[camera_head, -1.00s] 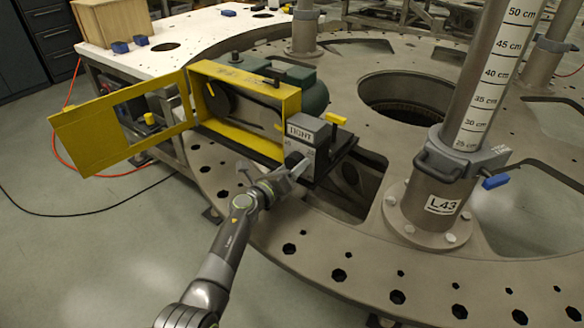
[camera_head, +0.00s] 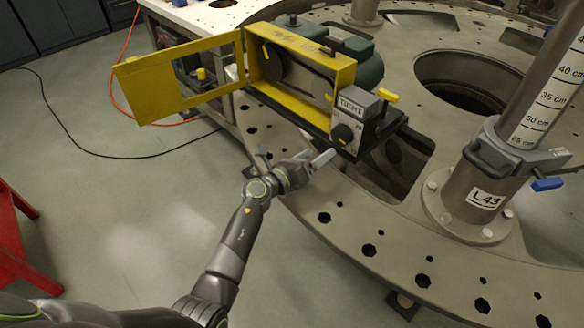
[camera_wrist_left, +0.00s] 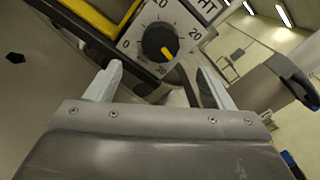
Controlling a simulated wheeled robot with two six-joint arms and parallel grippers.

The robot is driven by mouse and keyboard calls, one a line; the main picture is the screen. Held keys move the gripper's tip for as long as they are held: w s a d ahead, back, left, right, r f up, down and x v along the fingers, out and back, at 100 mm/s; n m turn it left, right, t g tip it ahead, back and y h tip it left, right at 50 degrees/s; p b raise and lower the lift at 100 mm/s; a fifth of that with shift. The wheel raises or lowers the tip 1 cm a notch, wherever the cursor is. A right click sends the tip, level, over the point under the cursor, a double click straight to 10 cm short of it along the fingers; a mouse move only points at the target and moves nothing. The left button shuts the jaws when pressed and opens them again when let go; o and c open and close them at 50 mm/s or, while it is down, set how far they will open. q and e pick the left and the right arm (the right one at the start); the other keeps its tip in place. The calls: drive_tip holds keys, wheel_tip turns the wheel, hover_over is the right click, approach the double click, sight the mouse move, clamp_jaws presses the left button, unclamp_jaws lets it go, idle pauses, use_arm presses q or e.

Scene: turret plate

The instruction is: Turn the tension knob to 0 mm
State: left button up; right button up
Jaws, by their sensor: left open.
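The tension knob (camera_head: 343,133) is a black dial on the light front panel of the yellow-framed machine, under the "TIGHT" label. In the left wrist view the knob (camera_wrist_left: 157,40) shows a numbered scale around it. Its yellow pointer is toward the lower right, between 20 and the lowest mark, away from 0 at the left. My left gripper (camera_head: 292,158) is open and empty, below and left of the knob, apart from it. In the wrist view its two fingers (camera_wrist_left: 160,86) are spread, with the knob ahead between and beyond them. My right gripper is not in view.
The yellow door (camera_head: 180,80) hangs open at the left. A yellow-handled lever (camera_head: 388,95) sits right of the panel. The round turret plate (camera_head: 345,205) has holes and large openings. A scaled post (camera_head: 545,95) stands at the right. A red stand (camera_head: 15,240) is at the lower left.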

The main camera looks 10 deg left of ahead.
use_arm(q)
drive_tip(key=v, duration=0.8)
drive_tip(key=shift+s+a, duration=0.1)
